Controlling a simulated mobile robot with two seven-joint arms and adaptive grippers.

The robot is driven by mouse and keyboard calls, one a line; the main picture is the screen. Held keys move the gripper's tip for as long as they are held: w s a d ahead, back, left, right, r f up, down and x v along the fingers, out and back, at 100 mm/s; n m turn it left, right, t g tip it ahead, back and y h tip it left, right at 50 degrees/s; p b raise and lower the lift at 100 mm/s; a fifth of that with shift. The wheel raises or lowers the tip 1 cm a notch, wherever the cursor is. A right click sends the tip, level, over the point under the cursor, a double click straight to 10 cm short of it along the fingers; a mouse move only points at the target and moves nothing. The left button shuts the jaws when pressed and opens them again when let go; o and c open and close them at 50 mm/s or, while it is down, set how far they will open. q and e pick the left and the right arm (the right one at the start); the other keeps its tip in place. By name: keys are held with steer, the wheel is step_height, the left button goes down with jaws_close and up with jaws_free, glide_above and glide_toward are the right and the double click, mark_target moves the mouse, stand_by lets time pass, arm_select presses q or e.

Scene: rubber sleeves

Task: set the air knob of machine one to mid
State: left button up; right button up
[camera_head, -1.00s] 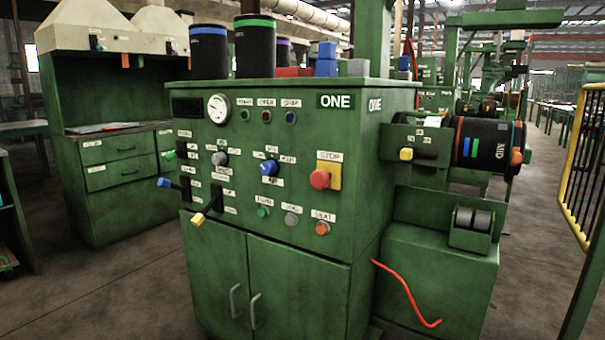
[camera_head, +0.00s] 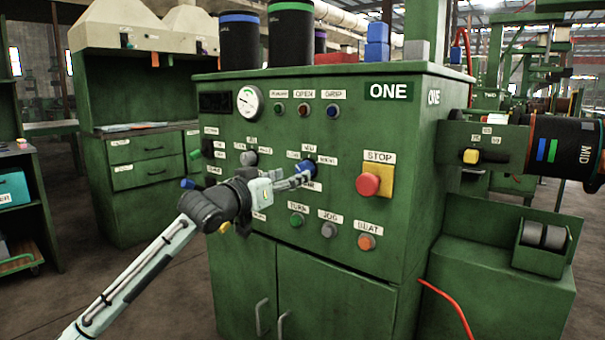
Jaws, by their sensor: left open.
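Machine one is the green cabinet marked ONE (camera_head: 388,91). A blue knob (camera_head: 308,167) sits mid-panel among small white labels, too small to read surely; I take it as the air knob. Its pointer setting cannot be told. My left gripper (camera_head: 303,180) reaches in from the lower left, open, with its fingertips at the knob's lower left. Whether they touch it cannot be told. The gripper and wrist hide part of the panel left of and below the knob. A grey knob (camera_head: 249,158) sits further left. My right gripper is not in view.
A red stop button (camera_head: 368,184) on a yellow plate is right of the blue knob. Turn, jog and seat buttons (camera_head: 329,230) line the panel below. Blue and yellow lever handles (camera_head: 188,183) stick out at left, close to my wrist. A gauge (camera_head: 249,101) is above.

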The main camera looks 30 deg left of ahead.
arm_select(q)
steer(key=w, duration=0.4)
steer(key=shift+w, duration=0.25)
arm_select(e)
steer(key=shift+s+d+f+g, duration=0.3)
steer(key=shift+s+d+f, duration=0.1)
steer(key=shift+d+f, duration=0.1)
arm_select(q)
steer(key=shift+c, duration=0.3)
